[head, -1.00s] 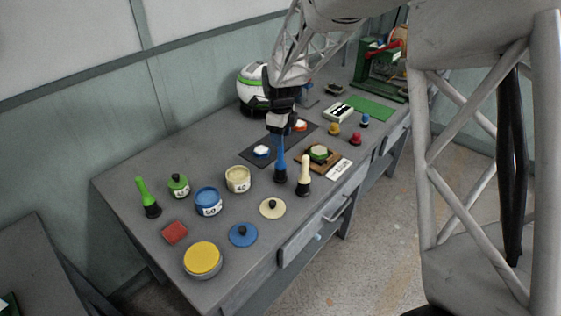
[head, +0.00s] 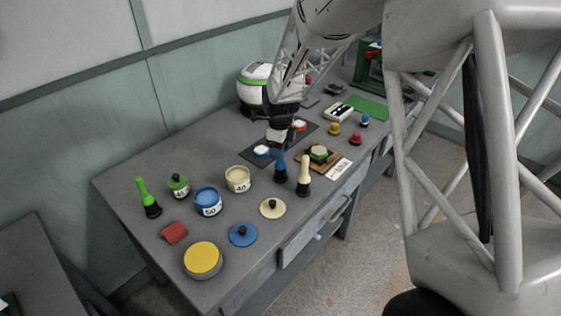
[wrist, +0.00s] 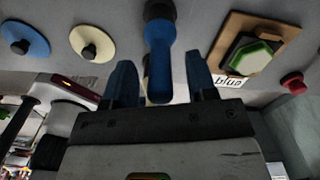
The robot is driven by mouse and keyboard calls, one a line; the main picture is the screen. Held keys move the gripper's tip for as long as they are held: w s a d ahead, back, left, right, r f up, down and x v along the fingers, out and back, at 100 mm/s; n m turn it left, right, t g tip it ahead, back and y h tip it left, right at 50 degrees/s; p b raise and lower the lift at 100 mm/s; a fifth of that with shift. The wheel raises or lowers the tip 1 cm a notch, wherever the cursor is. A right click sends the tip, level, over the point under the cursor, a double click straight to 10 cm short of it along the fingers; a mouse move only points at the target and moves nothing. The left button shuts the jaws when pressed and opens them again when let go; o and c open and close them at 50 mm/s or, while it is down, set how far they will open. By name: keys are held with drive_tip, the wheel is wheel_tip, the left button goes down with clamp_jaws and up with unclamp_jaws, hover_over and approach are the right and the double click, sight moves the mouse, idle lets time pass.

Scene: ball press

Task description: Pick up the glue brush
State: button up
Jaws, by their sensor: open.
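Three brushes stand handle-up in dark bases: a green brush (head: 147,196) at the left, a blue brush (head: 280,167) and a cream brush (head: 304,175) mid-table. The task does not say which one is meant. My gripper (head: 279,150) is directly over the blue brush, pointing down, and hides the top of its handle. In the wrist view my open fingers (wrist: 160,76) stand on both sides of the blue handle (wrist: 159,45), with a gap on each side. A pale sliver shows behind that handle.
Near the brushes are an open blue pot (head: 208,203), a cream pot (head: 238,180), a cream lid (head: 272,208), a blue lid (head: 243,235) and a wooden block (head: 311,163). A helmet (head: 252,90) stands behind.

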drive_tip(key=shift+f, duration=0.8)
clamp_jaws()
drive_tip(key=shift+r, duration=0.1)
drive_tip(key=shift+r, duration=4.95)
